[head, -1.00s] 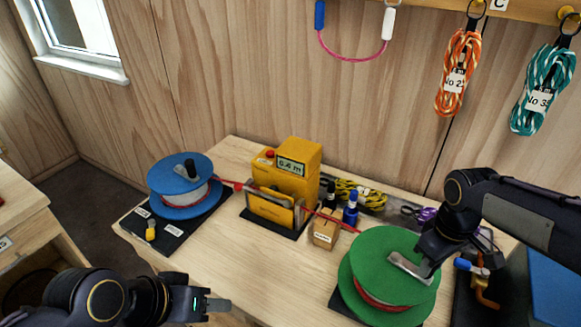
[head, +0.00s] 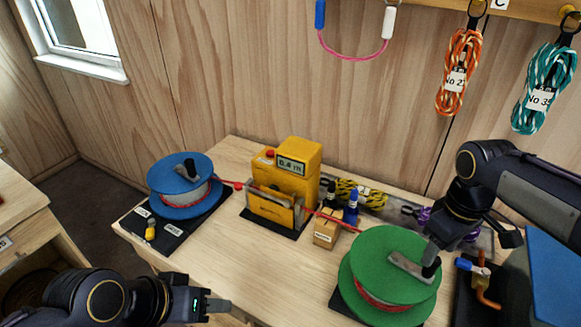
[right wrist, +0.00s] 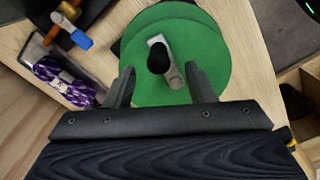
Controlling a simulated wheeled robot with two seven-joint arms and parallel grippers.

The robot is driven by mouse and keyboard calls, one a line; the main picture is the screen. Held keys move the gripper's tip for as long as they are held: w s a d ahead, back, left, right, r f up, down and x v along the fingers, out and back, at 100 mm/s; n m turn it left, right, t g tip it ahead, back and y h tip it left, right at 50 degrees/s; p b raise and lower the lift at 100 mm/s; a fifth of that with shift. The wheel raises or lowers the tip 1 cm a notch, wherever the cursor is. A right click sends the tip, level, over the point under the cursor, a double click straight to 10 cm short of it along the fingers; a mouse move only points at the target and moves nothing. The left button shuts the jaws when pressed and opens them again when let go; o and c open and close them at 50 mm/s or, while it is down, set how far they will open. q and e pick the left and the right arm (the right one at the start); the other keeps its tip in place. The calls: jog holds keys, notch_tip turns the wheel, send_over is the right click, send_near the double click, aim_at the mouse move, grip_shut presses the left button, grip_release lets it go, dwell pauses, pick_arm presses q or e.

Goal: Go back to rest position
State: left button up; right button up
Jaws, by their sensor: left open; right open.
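My right gripper (right wrist: 158,88) is open in the right wrist view, its two fingers apart on either side of the black crank knob of the green reel (right wrist: 190,40). In the head view the right gripper (head: 433,245) is over the right part of the green reel (head: 375,240), close to the knob at the end of the grey crank (head: 408,262). I cannot tell whether a finger touches the knob. My left gripper (head: 220,305) is open and empty at the lower left, in front of the table edge.
A blue reel (head: 180,172) stands at the table's left. A red cord runs from it through the yellow meter (head: 285,185) to the green reel. A wooden block (head: 326,232), blue bottle (head: 351,207) and purple rope (right wrist: 62,80) are nearby. A blue box (head: 552,285) stands far right.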

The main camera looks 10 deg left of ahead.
notch_tip(320, 180, up, 2)
jog(key=shift+r, duration=0.1)
jog(key=s+f+m+t+y, duration=0.2)
jog(key=s+m, duration=0.3)
jog(key=s, duration=0.4)
jog(key=s+d+f+m+t+y, duration=0.1)
jog(key=s+f+m+t, duration=0.1)
jog(key=s, duration=0.8)
jog(key=m+t, duration=0.1)
jog(key=m, duration=0.1)
jog(key=shift+d+m+t+y, duration=0.15)
jog(key=shift+m+t+y, duration=0.15)
jog(key=shift+m+y, duration=0.1)
